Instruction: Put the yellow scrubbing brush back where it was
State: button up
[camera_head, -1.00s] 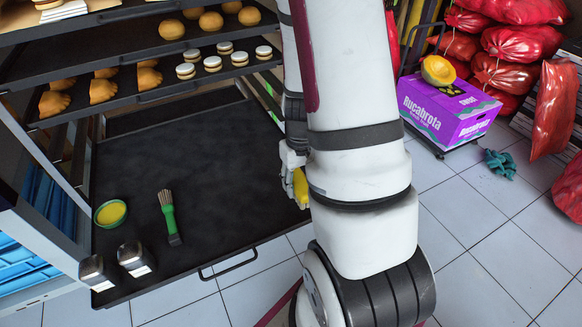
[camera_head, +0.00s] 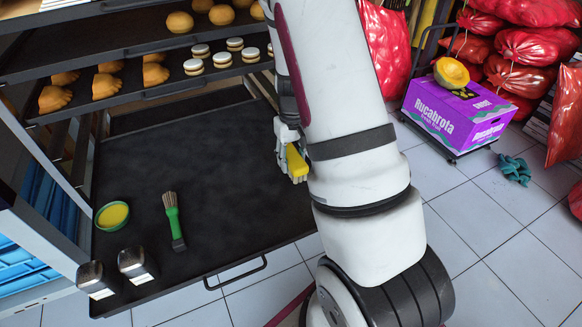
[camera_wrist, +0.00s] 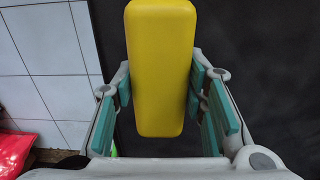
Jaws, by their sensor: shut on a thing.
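The yellow scrubbing brush (camera_head: 297,161) is held in my gripper (camera_head: 291,158), at the right side of the pulled-out black tray (camera_head: 230,215). In the wrist view the brush's yellow body (camera_wrist: 160,70) fills the space between the two teal finger pads of my gripper (camera_wrist: 160,95). Dark tray surface lies behind it to the right and white floor tiles to the left. My arm hides part of the area around the brush. I cannot tell how high it is above the tray.
On the tray are a green-handled pastry brush (camera_head: 174,218), a bowl of yellow stuff (camera_head: 112,215) and two dark metal-looking containers (camera_head: 136,264). Racks of buns and biscuits (camera_head: 150,75) stand above. The tray's middle is clear.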

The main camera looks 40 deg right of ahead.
jog(key=shift+w+f, duration=0.1)
jog(key=shift+w, duration=0.2)
jog(key=shift+f, duration=0.15)
jog(key=shift+f+b, duration=0.9)
jog(key=shift+f, duration=0.65)
jog(key=shift+f, duration=0.1)
jog(key=o, duration=1.2)
